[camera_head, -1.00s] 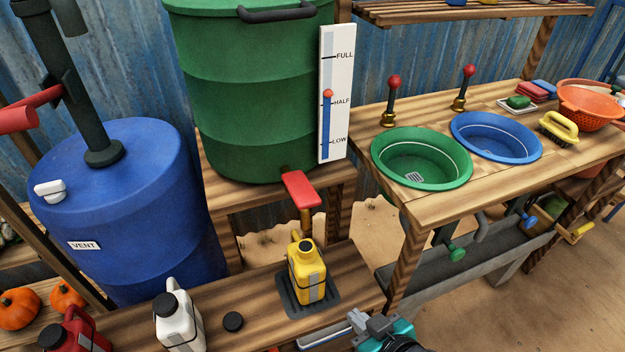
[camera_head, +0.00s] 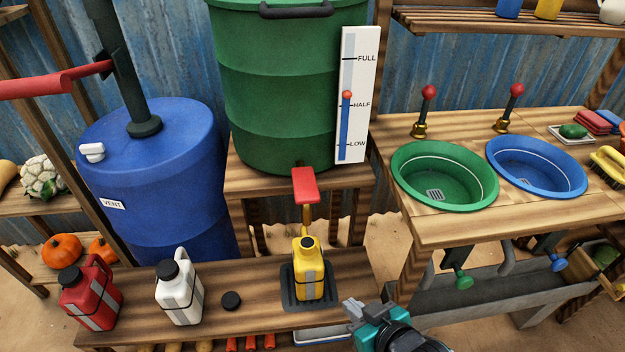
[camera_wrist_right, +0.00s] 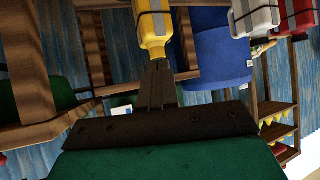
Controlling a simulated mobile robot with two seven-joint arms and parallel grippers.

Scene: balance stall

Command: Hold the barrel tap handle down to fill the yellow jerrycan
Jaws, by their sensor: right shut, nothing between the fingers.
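The yellow jerrycan (camera_head: 309,279) stands upright on a dark drip mat (camera_head: 289,294) on the low bench, with a dark round spot at its top. The brass tap with its red handle (camera_head: 305,186) sticks out from the base of the green barrel (camera_head: 280,105), just above the jerrycan. My right gripper (camera_head: 349,306) is shut and empty, low and to the right of the jerrycan, apart from it. In the right wrist view its fingers (camera_wrist_right: 158,82) point toward the yellow jerrycan (camera_wrist_right: 152,28), which shows upside down. My left gripper is not in view.
A white jerrycan (camera_head: 179,293), a red jerrycan (camera_head: 90,297) and a loose black cap (camera_head: 231,300) are on the bench. A blue barrel (camera_head: 155,180) stands behind them. The gauge (camera_head: 350,130) reads a little above half. The basin counter (camera_head: 445,228) is at the right.

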